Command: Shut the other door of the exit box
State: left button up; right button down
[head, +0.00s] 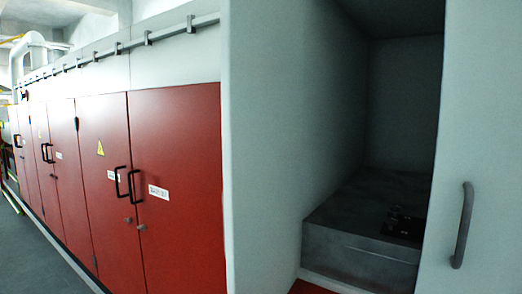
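The exit box (275,150) is a pale grey-white cabinet filling the middle and right of the head view. A pale door (485,110) with a dark grey bar handle (462,225) stands at the right edge. To its left the box is open, and a dark recess shows a grey block-like step (355,245) with small black parts (405,222) on top. The pale panel left of the opening has no handle in view; I cannot tell whether it is a side wall or a door. Neither of my grippers is in view.
A long row of red cabinet doors (175,180) with black handles runs away to the left, all seemingly shut. A pipe rail (150,38) runs above them. Grey floor (30,255) is clear at the lower left.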

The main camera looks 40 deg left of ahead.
aim_at(262, 58)
jog(key=j, duration=0.5)
jog(key=k+j+z, duration=0.15)
jog(key=j, duration=0.9)
jog(key=k+j+z, duration=0.15)
jog(key=j, duration=0.35)
jog(key=k+j, duration=0.1)
jog(key=j, duration=0.4)
